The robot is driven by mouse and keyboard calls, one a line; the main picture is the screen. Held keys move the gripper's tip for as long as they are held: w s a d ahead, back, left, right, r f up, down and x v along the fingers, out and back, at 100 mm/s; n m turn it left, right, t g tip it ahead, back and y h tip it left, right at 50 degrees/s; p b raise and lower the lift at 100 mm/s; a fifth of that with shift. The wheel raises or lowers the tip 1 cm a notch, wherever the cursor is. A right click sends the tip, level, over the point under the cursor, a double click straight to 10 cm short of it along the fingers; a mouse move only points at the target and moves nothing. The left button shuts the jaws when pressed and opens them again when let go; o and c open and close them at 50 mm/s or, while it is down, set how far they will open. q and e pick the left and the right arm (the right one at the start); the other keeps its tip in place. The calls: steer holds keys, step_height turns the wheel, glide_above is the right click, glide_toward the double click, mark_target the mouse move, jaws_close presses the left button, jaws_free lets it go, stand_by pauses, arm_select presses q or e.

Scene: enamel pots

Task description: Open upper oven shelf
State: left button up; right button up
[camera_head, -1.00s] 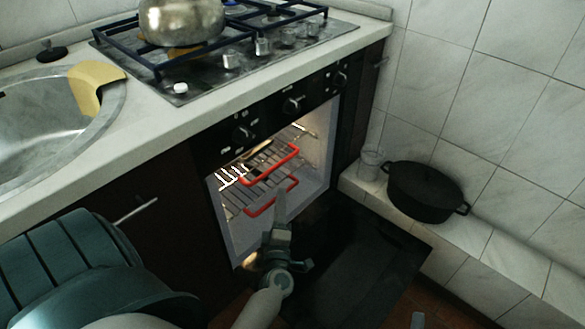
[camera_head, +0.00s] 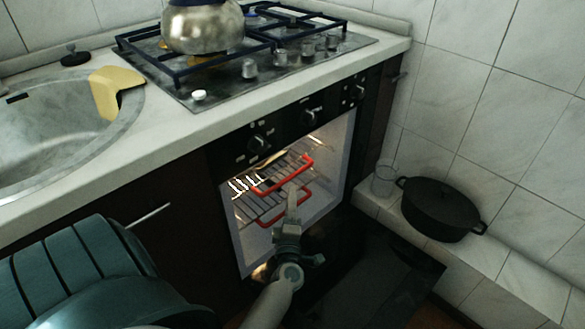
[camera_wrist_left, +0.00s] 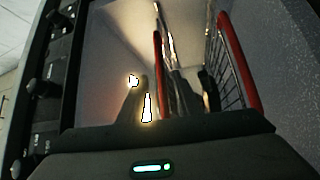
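The oven is open, its dark door (camera_head: 372,275) folded down. Inside are two wire shelves with red front handles: the upper oven shelf, with its upper red handle (camera_head: 282,177), and a lower red handle (camera_head: 270,224). In the left wrist view, turned sideways, the upper handle (camera_wrist_left: 157,75) is at the middle and the lower handle (camera_wrist_left: 238,65) to its right. My left gripper (camera_head: 293,192) points into the oven at the handles. Its fingers (camera_wrist_left: 170,98) look apart, with the upper handle seemingly between them; contact cannot be told. My right gripper is out of view.
A kettle (camera_head: 203,28) stands on the gas hob above the oven. The sink (camera_head: 60,140) with a yellow cloth (camera_head: 108,92) is at left. A black pot (camera_head: 440,208) and a glass (camera_head: 384,180) stand on the tiled ledge at right.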

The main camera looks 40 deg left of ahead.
arm_select(q)
steer(key=b+x, duration=0.1)
steer(key=x, duration=1.2)
steer(key=shift+b, duration=0.3)
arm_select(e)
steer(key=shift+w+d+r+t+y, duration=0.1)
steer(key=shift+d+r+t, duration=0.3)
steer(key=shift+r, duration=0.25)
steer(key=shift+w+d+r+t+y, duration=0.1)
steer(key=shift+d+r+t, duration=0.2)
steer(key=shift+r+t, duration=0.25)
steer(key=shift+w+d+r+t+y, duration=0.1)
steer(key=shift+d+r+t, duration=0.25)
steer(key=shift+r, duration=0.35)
arm_select(q)
jaws_close()
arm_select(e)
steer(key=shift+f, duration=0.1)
